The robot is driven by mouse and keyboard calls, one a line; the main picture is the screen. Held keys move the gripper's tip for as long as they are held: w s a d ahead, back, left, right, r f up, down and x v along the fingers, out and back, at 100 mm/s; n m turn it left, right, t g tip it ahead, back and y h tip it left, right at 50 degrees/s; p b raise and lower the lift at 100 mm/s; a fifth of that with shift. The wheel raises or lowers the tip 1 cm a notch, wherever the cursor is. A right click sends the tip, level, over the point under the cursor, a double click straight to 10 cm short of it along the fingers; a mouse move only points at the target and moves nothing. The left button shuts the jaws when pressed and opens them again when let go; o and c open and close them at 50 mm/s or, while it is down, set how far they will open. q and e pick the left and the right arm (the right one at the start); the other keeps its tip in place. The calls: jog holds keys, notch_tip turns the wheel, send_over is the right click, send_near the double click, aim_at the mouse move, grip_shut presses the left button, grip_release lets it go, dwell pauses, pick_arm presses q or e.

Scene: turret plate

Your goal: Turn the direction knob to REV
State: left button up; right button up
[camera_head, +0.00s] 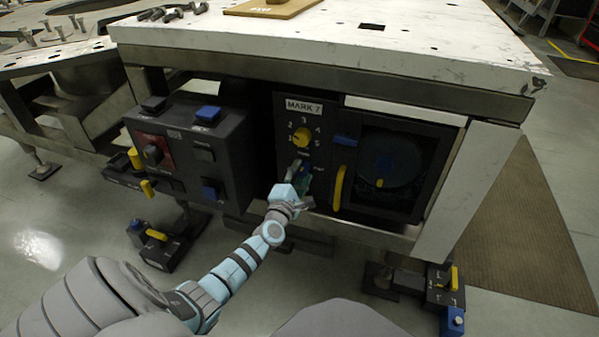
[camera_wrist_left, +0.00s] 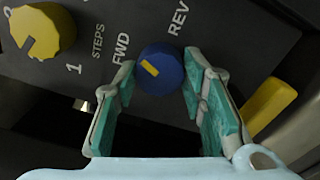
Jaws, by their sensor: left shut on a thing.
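The blue direction knob (camera_wrist_left: 160,72) sits on the dark panel between the labels FWD (camera_wrist_left: 121,48) and REV (camera_wrist_left: 178,18) in the left wrist view. Its short yellow mark points toward the FWD side. My left gripper (camera_wrist_left: 159,80) has a finger on each side of the knob and is shut on it. In the head view, my left gripper (camera_head: 299,177) is at the MARK 7 panel, below the yellow steps knob (camera_head: 302,138), and largely hides the blue knob. My right gripper is not in view.
A yellow handle (camera_head: 340,187) stands just right of the gripper, beside a round dark window (camera_head: 392,157). A control box (camera_head: 225,165) with blue and yellow controls juts out on the left. The white tabletop (camera_head: 330,45) overhangs the panel.

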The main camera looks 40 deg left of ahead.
pick_arm(q)
jog(key=m+p, duration=0.1)
jog(key=m, duration=0.2)
jog(key=shift+m, duration=0.3)
jog(key=m+p, duration=0.1)
jog(key=m, duration=0.2)
jog(key=shift+m, duration=0.4)
jog(key=m+p, duration=0.1)
jog(key=m, duration=0.2)
jog(key=shift+m+p, duration=0.65)
jog(key=shift+m, duration=0.75)
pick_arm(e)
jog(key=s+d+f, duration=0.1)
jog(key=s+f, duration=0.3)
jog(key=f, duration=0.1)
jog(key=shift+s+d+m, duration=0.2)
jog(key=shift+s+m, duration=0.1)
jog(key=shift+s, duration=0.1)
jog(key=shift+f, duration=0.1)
pick_arm(q)
jog(key=o, duration=1.2)
jog(key=shift+c, duration=0.2)
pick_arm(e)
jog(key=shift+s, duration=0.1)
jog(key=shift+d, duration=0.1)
